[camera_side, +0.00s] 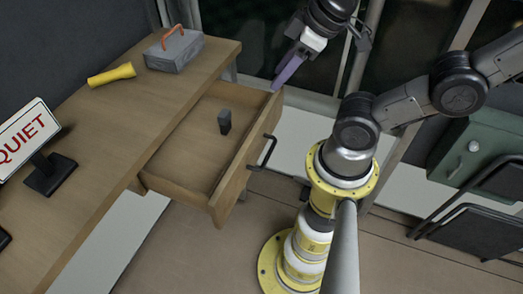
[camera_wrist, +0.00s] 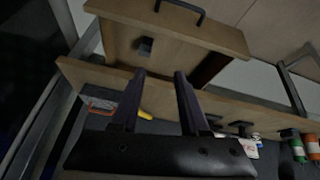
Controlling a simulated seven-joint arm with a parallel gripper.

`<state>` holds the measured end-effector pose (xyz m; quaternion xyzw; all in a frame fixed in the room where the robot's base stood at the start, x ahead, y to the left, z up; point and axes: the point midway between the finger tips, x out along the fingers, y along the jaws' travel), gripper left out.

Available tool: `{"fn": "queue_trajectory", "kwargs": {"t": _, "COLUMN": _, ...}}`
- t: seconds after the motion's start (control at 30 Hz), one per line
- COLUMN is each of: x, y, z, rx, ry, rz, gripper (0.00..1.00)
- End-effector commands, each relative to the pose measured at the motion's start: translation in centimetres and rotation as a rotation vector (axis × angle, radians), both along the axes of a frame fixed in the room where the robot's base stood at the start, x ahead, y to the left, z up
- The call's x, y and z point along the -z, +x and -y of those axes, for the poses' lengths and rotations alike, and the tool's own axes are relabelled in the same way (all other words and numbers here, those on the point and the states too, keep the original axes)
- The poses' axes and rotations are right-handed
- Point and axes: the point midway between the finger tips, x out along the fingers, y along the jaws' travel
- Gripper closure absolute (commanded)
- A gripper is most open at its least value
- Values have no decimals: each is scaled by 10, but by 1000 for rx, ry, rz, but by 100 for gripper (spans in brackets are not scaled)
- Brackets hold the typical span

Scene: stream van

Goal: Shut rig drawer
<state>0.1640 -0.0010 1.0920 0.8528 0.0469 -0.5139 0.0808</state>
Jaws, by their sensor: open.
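The wooden rig drawer (camera_side: 194,152) is pulled out from the desk. Its front panel (camera_side: 246,165) carries a black bar handle (camera_side: 262,153). A small dark block (camera_side: 224,121) stands inside. In the wrist view the drawer (camera_wrist: 187,57) is at the top, with its handle (camera_wrist: 180,8) at the upper edge and the block (camera_wrist: 145,46) inside. My gripper (camera_side: 279,84) is by the far end of the front panel in the side view, fingers pointing down; contact cannot be told. In the wrist view my gripper (camera_wrist: 160,74) has its fingers apart with nothing between them.
On the wooden desk (camera_side: 118,128) are a grey case (camera_side: 174,52) with an orange handle, a yellow flashlight (camera_side: 112,75) and a QUIET sign (camera_side: 27,138). A green cabinet (camera_side: 480,150) and black folding chairs (camera_side: 478,230) stand at the right. Floor shows before the drawer.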

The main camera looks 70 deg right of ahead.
Motion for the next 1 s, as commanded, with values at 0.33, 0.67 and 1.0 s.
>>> {"fn": "queue_trajectory", "kwargs": {"t": 0.33, "x": 34, "y": -7, "z": -12, "rx": -860, "ry": -364, "rz": -156, "gripper": 55}}
{"fn": "queue_trajectory", "kwargs": {"t": 0.67, "x": 69, "y": -19, "z": -35, "rx": -1309, "ry": -462, "rz": -247, "gripper": 55}}
{"fn": "queue_trajectory", "kwargs": {"t": 1.0, "x": 109, "y": -12, "z": -35, "rx": -1310, "ry": -460, "rz": -253, "gripper": 55}}
